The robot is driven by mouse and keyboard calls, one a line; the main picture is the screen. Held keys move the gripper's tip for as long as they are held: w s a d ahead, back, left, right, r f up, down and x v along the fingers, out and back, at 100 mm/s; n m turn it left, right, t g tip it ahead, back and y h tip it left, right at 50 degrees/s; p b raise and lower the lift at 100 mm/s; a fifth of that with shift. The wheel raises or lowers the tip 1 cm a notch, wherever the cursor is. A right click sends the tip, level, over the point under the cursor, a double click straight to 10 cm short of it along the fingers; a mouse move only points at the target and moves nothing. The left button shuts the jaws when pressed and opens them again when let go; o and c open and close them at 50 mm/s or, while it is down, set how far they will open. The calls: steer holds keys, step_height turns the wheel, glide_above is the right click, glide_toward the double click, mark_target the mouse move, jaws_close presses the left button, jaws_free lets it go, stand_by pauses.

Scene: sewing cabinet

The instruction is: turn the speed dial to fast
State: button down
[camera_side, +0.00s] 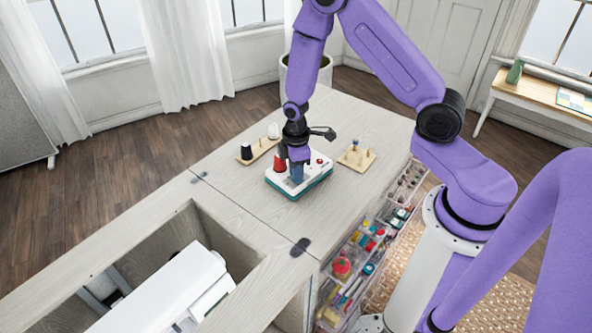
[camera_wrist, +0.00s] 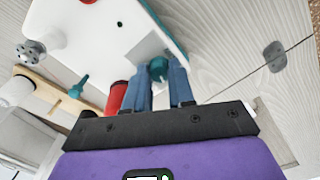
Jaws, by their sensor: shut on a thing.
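A small white machine with a teal base (camera_side: 301,187) stands on the wooden cabinet top; the wrist view shows its white top (camera_wrist: 115,35) up close. A teal round dial (camera_wrist: 158,68) sits on a grey patch of that top. My gripper (camera_wrist: 160,82) points down at the machine, its two blue fingers on either side of the dial and shut on it. In the side view my gripper (camera_side: 297,177) hides the dial. The dial's pointer and any speed marks cannot be made out.
A red spool (camera_side: 279,163) stands close beside my fingers. A red knob (camera_side: 320,160) is on the machine's far side. A wooden rack with spools (camera_side: 258,150) and a small pegged board (camera_side: 356,157) flank the machine. The near cabinet top is clear up to an open well.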

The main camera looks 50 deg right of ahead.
steer(key=m, duration=1.1)
steer(key=shift+m, duration=1.8)
steer(key=c, duration=1)
jaws_free()
steer(key=shift+o, duration=0.2)
steer(key=shift+r, duration=0.1)
step_height(320, 180, up, 17)
steer(key=shift+r, duration=0.15)
